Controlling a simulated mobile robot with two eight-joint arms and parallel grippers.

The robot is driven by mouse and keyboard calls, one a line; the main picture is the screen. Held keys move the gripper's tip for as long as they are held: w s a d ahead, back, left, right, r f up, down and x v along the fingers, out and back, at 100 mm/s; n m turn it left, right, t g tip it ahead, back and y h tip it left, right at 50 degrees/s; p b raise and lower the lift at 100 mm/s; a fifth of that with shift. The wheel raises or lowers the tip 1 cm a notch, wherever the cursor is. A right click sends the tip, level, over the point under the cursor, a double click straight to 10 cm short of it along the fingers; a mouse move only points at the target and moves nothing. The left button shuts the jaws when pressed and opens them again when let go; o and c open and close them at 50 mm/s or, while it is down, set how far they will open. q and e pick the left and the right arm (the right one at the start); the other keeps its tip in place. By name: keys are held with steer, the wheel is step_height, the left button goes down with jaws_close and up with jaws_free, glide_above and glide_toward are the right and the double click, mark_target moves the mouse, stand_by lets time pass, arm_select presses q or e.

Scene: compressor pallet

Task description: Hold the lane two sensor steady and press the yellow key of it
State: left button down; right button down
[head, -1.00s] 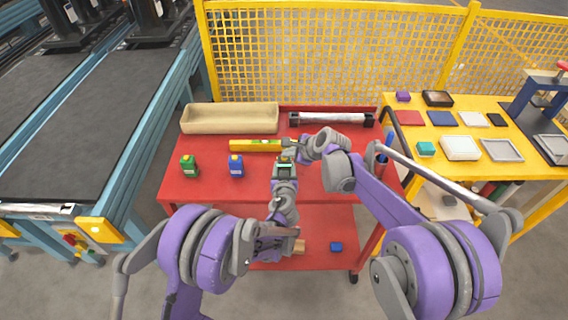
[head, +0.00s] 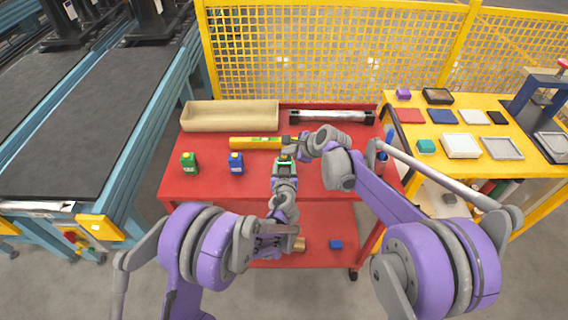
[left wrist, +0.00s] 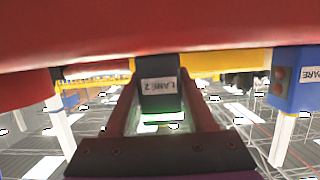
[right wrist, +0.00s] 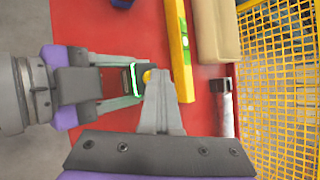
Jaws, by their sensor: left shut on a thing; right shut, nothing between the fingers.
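The dark lane two sensor (left wrist: 160,94), labelled LANE 2 and with a green glow, sits between the fingers of my left gripper (left wrist: 160,118). In the head view my left gripper (head: 284,162) holds it over the front part of the red cart. In the right wrist view the yellow key (right wrist: 147,76) shows beside the sensor's green light (right wrist: 133,80). My right gripper (right wrist: 160,76) is shut and empty, its tips right by the key. I cannot tell whether they touch it. In the head view the right gripper (head: 292,143) is just beyond the sensor.
On the red cart (head: 205,188) stand a green box (head: 189,163), a blue box (head: 236,165), a yellow level (head: 254,143), a beige tray (head: 230,128) and a silver tube (head: 330,117). A blue SPARE unit (left wrist: 293,80) shows in the left wrist view.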

mark_target(287, 158)
steer(key=shift+r, duration=0.85)
steer(key=shift+r, duration=2.5)
arm_select(q)
steer(key=shift+c, duration=0.8)
jaws_free()
steer(key=shift+s, duration=0.1)
steer(key=v, duration=1.1)
steer(key=shift+s, duration=0.4)
steer(key=shift+r, duration=0.2)
